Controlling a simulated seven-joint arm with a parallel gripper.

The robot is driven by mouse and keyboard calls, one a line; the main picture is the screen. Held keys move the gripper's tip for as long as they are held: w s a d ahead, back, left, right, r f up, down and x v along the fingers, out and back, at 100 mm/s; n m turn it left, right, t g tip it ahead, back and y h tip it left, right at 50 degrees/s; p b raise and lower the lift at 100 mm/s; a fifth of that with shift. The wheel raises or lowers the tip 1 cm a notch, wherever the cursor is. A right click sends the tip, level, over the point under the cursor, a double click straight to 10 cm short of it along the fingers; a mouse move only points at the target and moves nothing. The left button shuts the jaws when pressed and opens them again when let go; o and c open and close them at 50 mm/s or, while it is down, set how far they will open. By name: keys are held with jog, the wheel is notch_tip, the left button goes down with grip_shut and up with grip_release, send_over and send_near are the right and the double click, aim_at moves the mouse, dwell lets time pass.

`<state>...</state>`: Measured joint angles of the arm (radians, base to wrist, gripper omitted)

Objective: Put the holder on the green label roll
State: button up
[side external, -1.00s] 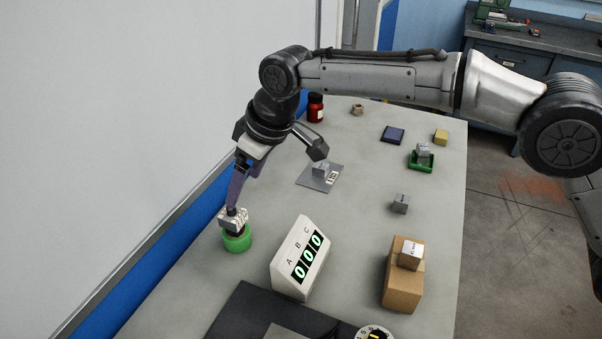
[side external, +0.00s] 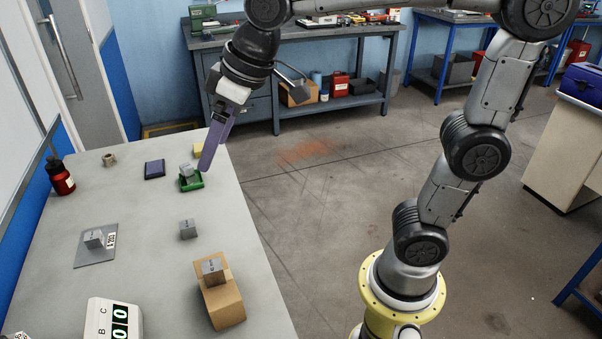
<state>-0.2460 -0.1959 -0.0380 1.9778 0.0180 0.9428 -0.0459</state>
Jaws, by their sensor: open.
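Several similar grey blocks are in view, and I cannot tell for sure which is the holder.
Grey blocks sit on a grey plate (side external: 81,255), on the bare table (side external: 188,229) and on a cardboard box (side external: 224,304). A numbered display (side external: 100,318), a red bottle (side external: 61,178), a dark blue pad (side external: 154,170) and a yellow block (side external: 198,149) also stand there.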

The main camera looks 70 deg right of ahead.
jog(key=s+d+f+m, duration=0.1)
jog(key=s+d+f, duration=0.1)
jog(key=s, duration=0.3)
jog(key=s+d+f+m+h, duration=0.1)
jog(key=s+d+f, duration=0.2)
jog(key=s, duration=0.2)
jog(key=s+d+f+m, duration=0.1)
jog(key=s+d+f, duration=0.1)
jog(key=s, duration=0.4)
jog(key=shift+d+f+t, duration=0.3)
jog(key=shift+d, duration=0.45)
jog(key=shift+s, duration=0.1)
